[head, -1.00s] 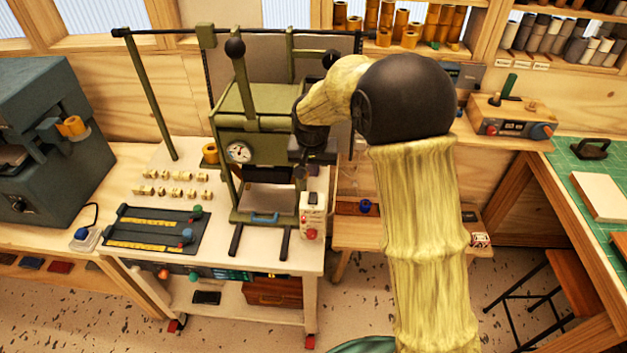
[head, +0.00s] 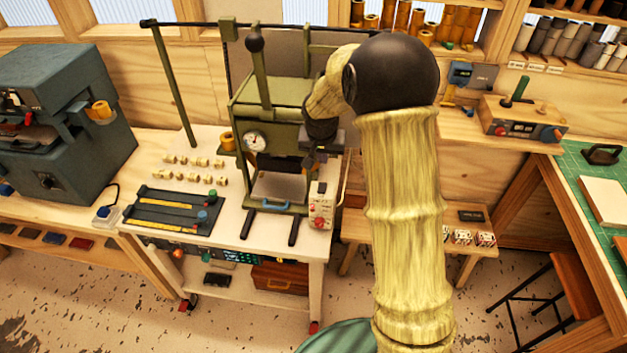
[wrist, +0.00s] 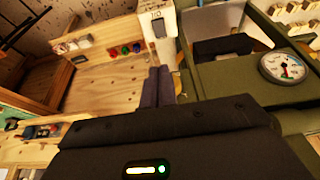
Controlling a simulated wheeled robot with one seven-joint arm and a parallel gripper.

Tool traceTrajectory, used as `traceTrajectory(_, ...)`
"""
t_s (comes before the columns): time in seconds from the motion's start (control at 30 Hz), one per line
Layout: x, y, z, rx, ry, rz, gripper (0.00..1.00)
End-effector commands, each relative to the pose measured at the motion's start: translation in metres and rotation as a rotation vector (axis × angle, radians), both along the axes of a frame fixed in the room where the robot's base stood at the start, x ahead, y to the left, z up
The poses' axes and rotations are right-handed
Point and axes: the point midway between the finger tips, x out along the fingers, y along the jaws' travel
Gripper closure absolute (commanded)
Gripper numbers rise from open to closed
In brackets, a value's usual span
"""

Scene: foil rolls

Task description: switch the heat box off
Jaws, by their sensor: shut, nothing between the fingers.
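The heat box (head: 320,206) is taken to be the small cream box at the right front corner of the white bench, beside the green press. It has a dark switch on its upper part and red on its front. In the wrist view the box (wrist: 158,20) is at top centre, with a dark switch on its face; the switch position is too small to tell. My gripper (head: 309,161) is above and behind the box, in front of the press, apart from the box. In the wrist view my gripper (wrist: 158,88) has its dark fingers together and empty, pointing towards the box.
The green press (head: 270,120) with its gauge (wrist: 287,67) stands close beside my gripper. A black tray (head: 172,212) with yellow strips lies left on the bench. A low wooden table (head: 420,232) stands to the right. Open floor shows in front.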

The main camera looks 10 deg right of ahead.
Motion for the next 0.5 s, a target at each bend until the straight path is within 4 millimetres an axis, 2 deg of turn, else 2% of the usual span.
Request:
traceTrajectory(0.33,0.001,0.000,-0.002,0.000,0.001,0.000,1.00)
traceTrajectory(0.5,0.005,-0.001,-0.013,0.000,0.003,-0.001,1.00)
